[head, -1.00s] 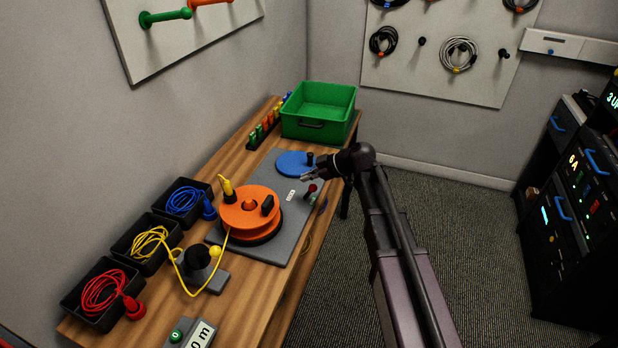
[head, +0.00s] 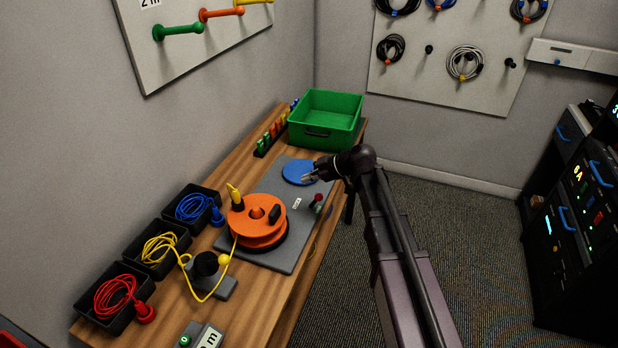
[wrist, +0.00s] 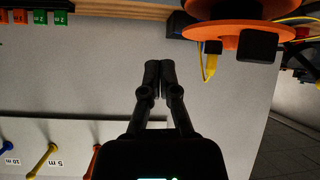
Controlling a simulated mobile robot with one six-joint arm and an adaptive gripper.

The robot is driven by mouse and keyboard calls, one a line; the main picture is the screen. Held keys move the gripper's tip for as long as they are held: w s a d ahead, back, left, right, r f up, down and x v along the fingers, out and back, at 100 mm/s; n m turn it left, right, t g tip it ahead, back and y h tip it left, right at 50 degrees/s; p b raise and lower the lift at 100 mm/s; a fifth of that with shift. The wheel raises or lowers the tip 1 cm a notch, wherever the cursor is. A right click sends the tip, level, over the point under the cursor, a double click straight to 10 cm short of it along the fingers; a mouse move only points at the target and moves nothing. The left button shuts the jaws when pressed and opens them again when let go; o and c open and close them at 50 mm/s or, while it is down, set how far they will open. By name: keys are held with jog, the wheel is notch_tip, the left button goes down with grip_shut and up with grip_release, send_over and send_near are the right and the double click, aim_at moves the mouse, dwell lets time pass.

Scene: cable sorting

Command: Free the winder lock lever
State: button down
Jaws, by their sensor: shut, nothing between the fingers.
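In the head view, the winder is an orange reel (head: 270,234) on a grey base plate (head: 262,258) on the bench. A short lever with a red knob (head: 319,197) stands at the plate's right edge; I take it for the lock lever. A blue disc (head: 293,172) lies at the plate's far end. My gripper (head: 308,178) is shut and empty over the disc's right side, beyond the lever and apart from it. My arm hides part of the disc. In the wrist view, the gripper (wrist: 158,68) has its fingertips together, and the reel (wrist: 222,32) shows at the top. The lever is not clear there.
A green bin (head: 325,130) stands at the bench's far end. Black trays (head: 135,268) with red, yellow and blue cables line the left side. A yellow cable runs from the reel past a black guide (head: 207,265). Open floor (head: 440,240) lies to the right.

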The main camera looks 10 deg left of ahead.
jog(key=d+f+p+v, duration=0.1)
jog(key=p+v, duration=0.2)
jog(key=v, duration=0.5)
jog(key=shift+s+d, duration=0.15)
jog(key=shift+d, duration=0.2)
jog(key=shift+f, duration=0.15)
jog(key=s+d+f+m+h+p, duration=0.1)
jog(key=s+d+m+h, duration=0.2)
jog(key=s+d+m, duration=0.2)
jog(key=s+d+f+m+h+p, duration=0.1)
jog(key=s+d+m+h, duration=0.3)
jog(key=d, duration=0.7)
jog(key=s+d+f+m+h+p, duration=0.1)
jog(key=s+d+m+h+p, duration=0.1)
jog(key=s+d+m+h, duration=0.2)
jog(key=s+d+m, duration=0.3)
jog(key=d+m, duration=0.1)
jog(key=m, duration=0.1)
jog(key=shift+s+d+f+m+g, duration=0.2)
jog(key=shift+d+m+g, duration=0.1)
jog(key=shift+d+g, duration=0.1)
